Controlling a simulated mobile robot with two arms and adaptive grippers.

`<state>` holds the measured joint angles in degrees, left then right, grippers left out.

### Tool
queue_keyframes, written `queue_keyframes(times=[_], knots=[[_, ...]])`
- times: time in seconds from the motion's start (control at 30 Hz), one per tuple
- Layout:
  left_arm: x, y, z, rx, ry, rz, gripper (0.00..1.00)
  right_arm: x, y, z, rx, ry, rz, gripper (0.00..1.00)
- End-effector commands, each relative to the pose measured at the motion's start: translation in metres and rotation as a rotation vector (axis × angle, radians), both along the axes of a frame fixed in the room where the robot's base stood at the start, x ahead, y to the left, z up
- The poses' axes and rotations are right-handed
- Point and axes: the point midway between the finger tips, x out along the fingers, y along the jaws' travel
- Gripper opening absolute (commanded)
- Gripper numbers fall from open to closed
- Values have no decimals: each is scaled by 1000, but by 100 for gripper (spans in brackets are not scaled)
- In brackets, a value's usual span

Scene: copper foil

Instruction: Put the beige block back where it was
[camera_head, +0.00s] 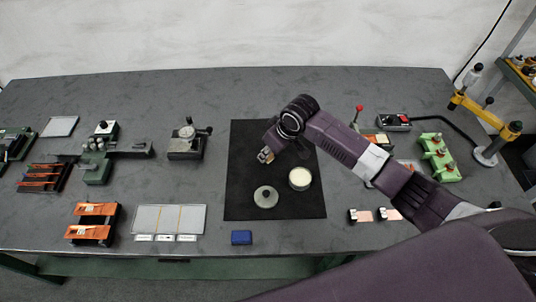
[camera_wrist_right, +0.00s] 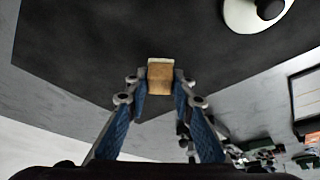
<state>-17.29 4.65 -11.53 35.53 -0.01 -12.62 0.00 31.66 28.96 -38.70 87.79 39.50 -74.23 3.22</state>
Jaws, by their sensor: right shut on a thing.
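The beige block (camera_wrist_right: 160,78) is between the fingers of my right gripper (camera_wrist_right: 160,88), which is shut on it, in the right wrist view. In the head view my right gripper (camera_head: 265,156) is over the back part of the black mat (camera_head: 250,195), with the block mostly hidden by the gripper. I cannot tell exactly how high the block is above the mat. My left gripper does not show in either view.
On the mat, a grey round lid with a knob (camera_head: 265,197) and a cream-filled round dish (camera_head: 300,179) stand in front of the gripper. A blue block (camera_head: 241,238) lies near the table's front edge. A grey device (camera_head: 187,143) stands left of the mat.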

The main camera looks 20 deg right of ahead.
Motion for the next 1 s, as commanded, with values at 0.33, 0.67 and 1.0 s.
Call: queue_keyframes(times=[0.33,0.67,1.0], knots=[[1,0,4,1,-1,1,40,0,0,-21,1,0,0,3],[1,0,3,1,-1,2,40,0,0,-24,1,0,0,33],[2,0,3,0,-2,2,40,0,0,-23,0,-1,0,40]])
